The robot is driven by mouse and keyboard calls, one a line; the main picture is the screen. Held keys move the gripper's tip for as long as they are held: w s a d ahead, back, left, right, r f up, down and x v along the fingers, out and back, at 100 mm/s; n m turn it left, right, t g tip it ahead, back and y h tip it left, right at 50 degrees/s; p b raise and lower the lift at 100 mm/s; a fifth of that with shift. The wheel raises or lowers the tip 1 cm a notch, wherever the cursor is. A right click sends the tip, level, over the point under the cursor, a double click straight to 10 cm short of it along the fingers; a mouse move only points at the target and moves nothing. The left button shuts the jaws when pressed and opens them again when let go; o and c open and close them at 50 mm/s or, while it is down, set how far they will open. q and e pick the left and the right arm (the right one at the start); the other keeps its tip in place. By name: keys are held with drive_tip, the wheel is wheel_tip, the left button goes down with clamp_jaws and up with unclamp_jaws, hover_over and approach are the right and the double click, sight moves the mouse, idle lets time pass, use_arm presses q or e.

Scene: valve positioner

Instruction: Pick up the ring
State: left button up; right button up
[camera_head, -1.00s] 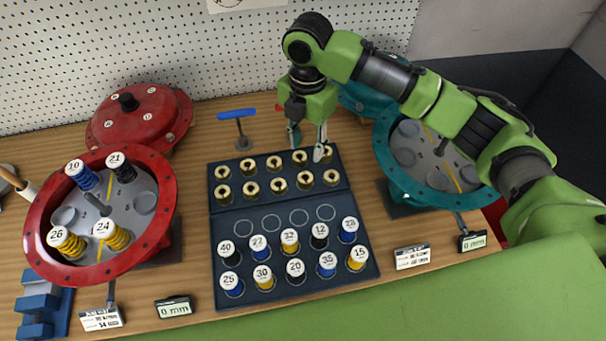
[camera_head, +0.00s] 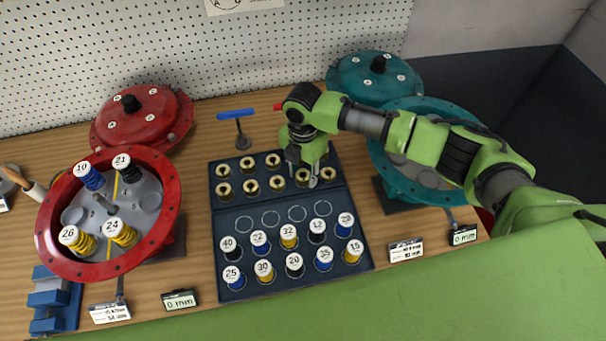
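Brass rings (camera_head: 250,186) sit in two rows in the upper part of the dark tray (camera_head: 217,233). My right gripper (camera_head: 303,170) points down over the right part of these rows, low above the tray. Its fingers are apart, and one front-row ring (camera_head: 302,178) shows between or just beside them. I cannot tell whether the fingers touch it. The gripper and wrist hide part of the back row at the right. My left gripper is not in view.
Numbered springs (camera_head: 288,237) stand in the tray's lower part. An open red housing (camera_head: 48,232) holding several springs is at left. A teal housing (camera_head: 392,185) is at right, partly under my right arm. A blue-handled tool (camera_head: 237,114) stands behind the tray.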

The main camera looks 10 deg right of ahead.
drive_tip(key=c, duration=1)
drive_tip(key=shift+o, duration=0.2)
drive_tip(key=shift+r, duration=0.15)
